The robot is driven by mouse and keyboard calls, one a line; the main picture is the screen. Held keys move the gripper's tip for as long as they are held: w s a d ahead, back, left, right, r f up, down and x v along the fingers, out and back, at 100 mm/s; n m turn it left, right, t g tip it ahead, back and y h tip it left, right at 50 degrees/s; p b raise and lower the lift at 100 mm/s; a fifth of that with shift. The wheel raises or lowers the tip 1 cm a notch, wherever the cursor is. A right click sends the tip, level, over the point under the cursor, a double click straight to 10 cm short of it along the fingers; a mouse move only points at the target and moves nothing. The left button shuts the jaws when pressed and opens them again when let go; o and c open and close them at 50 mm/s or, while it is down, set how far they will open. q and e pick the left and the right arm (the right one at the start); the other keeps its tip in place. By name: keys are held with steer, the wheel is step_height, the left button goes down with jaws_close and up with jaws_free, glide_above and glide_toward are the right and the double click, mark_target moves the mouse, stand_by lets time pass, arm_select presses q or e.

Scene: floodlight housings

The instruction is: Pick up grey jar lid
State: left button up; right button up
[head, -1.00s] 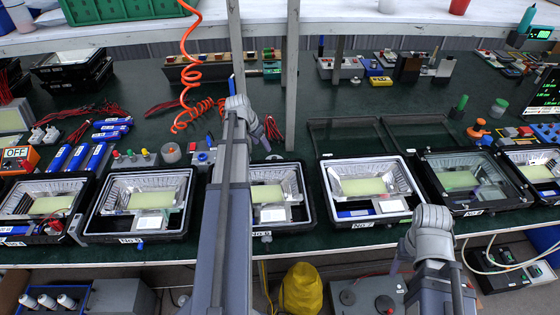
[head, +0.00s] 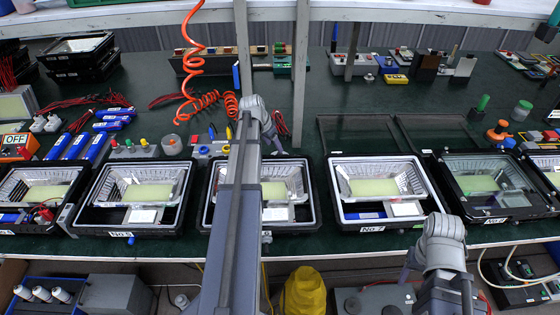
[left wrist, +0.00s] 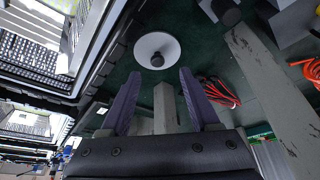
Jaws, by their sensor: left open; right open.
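A small round jar with a greyish top (head: 172,145) stands on the green table behind the housings in the head view, left of my left arm. I cannot tell for sure that its top is the grey jar lid. My left gripper (head: 276,140) is over the table behind the middle housing, right of that jar. In the left wrist view its two purple fingers (left wrist: 160,105) are apart with nothing between them. Beyond the tips lies a white disc with a dark knob (left wrist: 157,50), which I cannot match in the head view. My right gripper (head: 407,265) is low at the front right; its fingertips are unclear.
A row of black floodlight housings (head: 375,217) lines the table's front edge. Grey posts (head: 300,75) rise behind my left gripper. An orange coiled hose (head: 195,50) hangs behind the round jar.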

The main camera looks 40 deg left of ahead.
arm_select(q)
steer(key=shift+b+x, duration=2.5)
steer(key=shift+x, duration=0.65)
steer(key=shift+d+r, duration=0.1)
steer(key=shift+d, duration=0.1)
jaws_close()
